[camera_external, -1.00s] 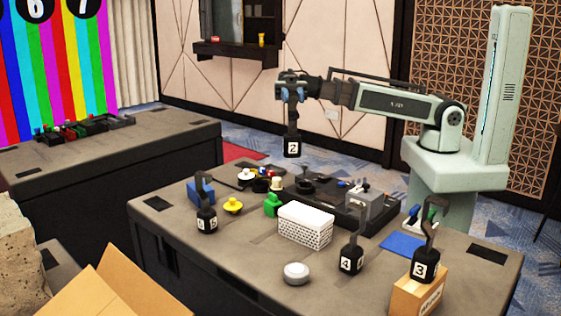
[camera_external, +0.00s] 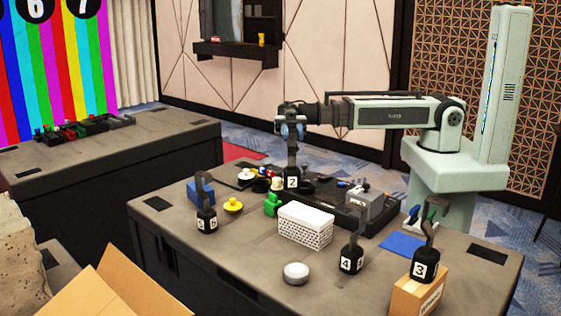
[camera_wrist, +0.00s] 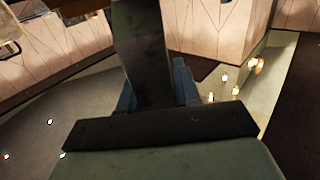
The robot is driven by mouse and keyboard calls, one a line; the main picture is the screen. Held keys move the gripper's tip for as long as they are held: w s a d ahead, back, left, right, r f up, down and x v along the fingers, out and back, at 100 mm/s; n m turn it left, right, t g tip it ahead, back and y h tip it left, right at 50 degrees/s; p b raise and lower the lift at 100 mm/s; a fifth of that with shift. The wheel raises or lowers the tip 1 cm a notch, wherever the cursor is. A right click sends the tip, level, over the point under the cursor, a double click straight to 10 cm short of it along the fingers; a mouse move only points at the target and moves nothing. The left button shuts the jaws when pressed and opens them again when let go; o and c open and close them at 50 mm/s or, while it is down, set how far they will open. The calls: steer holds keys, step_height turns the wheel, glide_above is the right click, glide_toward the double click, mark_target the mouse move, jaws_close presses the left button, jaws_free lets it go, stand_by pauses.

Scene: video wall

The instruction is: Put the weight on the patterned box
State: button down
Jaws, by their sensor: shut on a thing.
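My gripper (camera_external: 291,130) is shut on the handle of a black weight marked 2 (camera_external: 292,182). The weight hangs upright over the back part of the table, above the dark tray area. The patterned box (camera_external: 305,225), white on top with a black-and-white patterned side, stands at the middle of the table, nearer the camera than the held weight. The weight and the box are apart. In the wrist view a dark upright bar (camera_wrist: 143,50), probably the weight's handle, fills the middle; the box does not show there.
Other black weights stand at the left (camera_external: 207,219), the front (camera_external: 351,257) and on a cardboard box (camera_external: 418,292) at front right. A green object (camera_external: 271,204) and a grey device (camera_external: 364,200) flank the patterned box. A white round object (camera_external: 296,273) lies in front.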

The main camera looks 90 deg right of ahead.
mark_target(292, 161)
steer(key=shift+f, duration=4.8)
steer(key=c, duration=0.8)
jaws_free()
steer(key=shift+d, duration=0.15)
steer(key=d, duration=1.1)
steer(key=shift+d, duration=0.4)
